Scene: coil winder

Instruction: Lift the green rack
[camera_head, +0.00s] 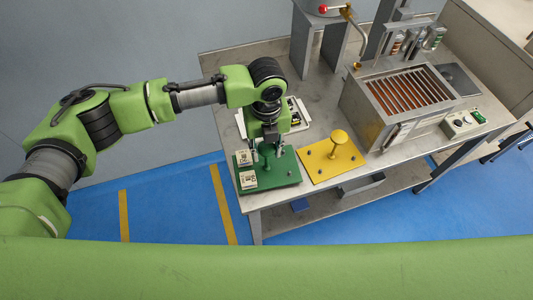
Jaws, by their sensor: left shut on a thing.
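The green rack (275,175) is a flat green plate at the front left corner of the grey table. Two small light-coloured labelled blocks (246,179) sit on its left part. My left gripper (268,150) points down over the rack and is shut on a part of it near its middle. The wrist hides most of the fingers and the held part. I cannot tell whether the plate touches the table. My right gripper is not in view.
A yellow plate with a knob (339,155) lies just right of the rack. A light tray (297,113) is partly hidden behind my wrist. A grey box with a slatted top (409,92) and a control box (463,123) stand farther right. Bare grey table (236,66) lies at the back left.

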